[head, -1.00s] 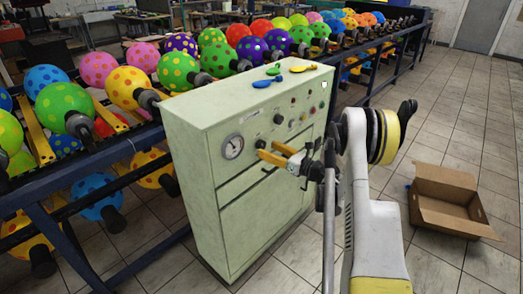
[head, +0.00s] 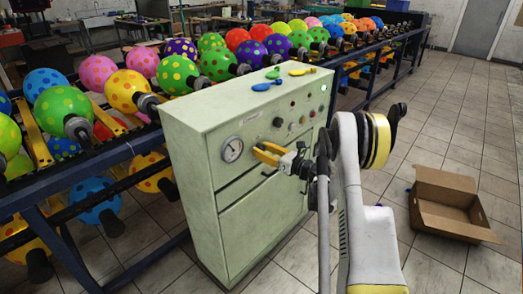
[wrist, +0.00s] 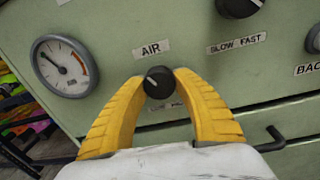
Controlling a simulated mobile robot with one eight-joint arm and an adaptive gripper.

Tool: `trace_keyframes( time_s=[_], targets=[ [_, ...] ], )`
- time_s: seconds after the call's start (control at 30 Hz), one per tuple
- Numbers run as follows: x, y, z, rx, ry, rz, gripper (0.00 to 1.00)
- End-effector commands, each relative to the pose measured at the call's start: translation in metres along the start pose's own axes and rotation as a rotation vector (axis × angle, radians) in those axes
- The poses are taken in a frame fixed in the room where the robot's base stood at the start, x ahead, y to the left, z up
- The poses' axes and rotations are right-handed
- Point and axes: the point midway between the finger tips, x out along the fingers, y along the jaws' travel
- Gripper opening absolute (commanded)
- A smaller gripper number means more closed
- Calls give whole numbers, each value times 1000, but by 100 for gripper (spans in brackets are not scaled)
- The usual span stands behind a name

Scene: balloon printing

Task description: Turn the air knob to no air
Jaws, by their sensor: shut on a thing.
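The air knob (wrist: 158,82) is a small round black knob with a pale pointer mark, on the green panel under the "AIR" label (wrist: 151,49) in the wrist view. The pointer mark points up and to the left. My gripper (wrist: 159,84) has its two yellow fingers shut on the knob, one on each side. A second label below the knob is partly hidden by the fingers. In the head view my gripper (head: 262,152) meets the front of the green cabinet (head: 235,200), and the knob is hidden there.
A round gauge (wrist: 64,65) sits left of the knob, and another black knob (wrist: 240,6) sits above right. A dark handle (wrist: 268,140) sticks out below right. An open cardboard box (head: 447,205) stands on the floor at right.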

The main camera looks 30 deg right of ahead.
Motion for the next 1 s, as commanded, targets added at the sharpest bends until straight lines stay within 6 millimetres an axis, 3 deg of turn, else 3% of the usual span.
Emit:
trace_keyframes(
  time_s=[0.37,1.0],
  targets=[
    [0,0,0,-180,11,-2,5],
    [0,-1,1,-780,48,-5,4]
  ],
)
